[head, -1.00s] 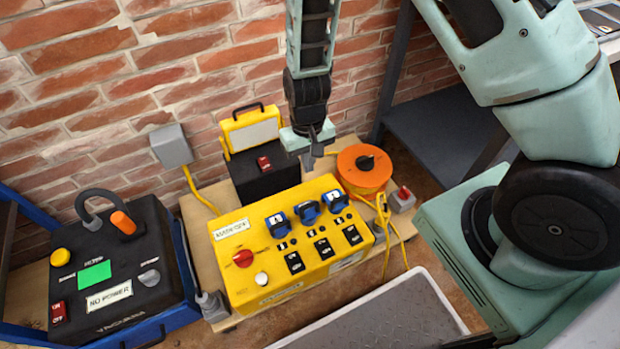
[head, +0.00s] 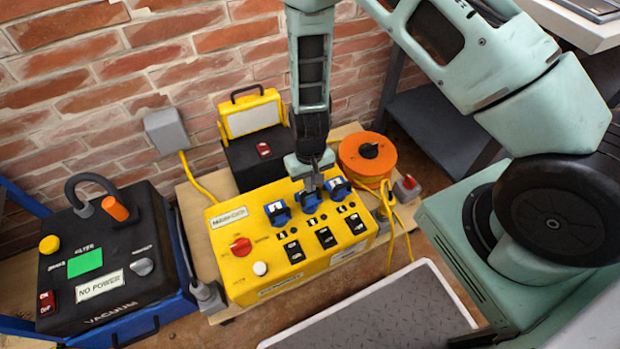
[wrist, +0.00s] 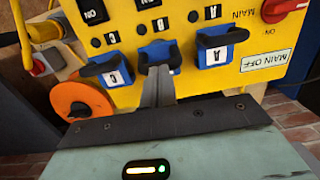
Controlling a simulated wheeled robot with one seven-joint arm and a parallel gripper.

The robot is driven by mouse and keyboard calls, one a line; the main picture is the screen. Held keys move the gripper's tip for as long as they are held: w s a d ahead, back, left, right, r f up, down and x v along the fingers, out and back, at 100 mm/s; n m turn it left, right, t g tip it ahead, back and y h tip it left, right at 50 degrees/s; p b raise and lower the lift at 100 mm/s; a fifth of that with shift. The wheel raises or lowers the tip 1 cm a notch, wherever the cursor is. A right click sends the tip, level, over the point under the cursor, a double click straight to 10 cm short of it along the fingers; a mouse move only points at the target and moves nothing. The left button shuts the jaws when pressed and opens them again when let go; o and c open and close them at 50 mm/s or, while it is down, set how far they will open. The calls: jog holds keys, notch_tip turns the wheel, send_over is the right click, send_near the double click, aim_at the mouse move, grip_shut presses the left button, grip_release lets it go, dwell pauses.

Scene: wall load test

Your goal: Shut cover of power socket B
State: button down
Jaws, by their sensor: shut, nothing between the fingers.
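Power socket B (head: 310,204) is the middle of three blue sockets on the yellow power box (head: 225,283). In the wrist view socket B (wrist: 150,50) has a dark cover along its near side, partly hidden behind my fingers. My gripper (head: 311,188) is shut and empty, pointing down at socket B. In the wrist view its closed fingertips (wrist: 158,72) overlap the cover; I cannot tell whether they touch it. How far the cover stands open is not clear.
Socket A (head: 278,212) and socket C (head: 338,190), with similar dark covers, sit close on either side. An orange cable reel (head: 366,155) stands right of the box, a black-and-yellow case (head: 255,150) behind. A black vacuum unit (head: 100,255) is at left.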

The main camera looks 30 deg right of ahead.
aim_at(313, 204)
jog(key=shift+s+f+t, duration=0.3)
jog(key=shift+s+t, duration=0.3)
jog(key=shift+s, duration=0.15)
jog(key=shift+s+f, duration=0.2)
jog(key=shift+s, duration=0.15)
jog(key=shift+s+f, duration=0.2)
jog(key=shift+f, duration=0.1)
jog(key=shift+w+p, duration=0.1)
jog(key=shift+p, duration=0.2)
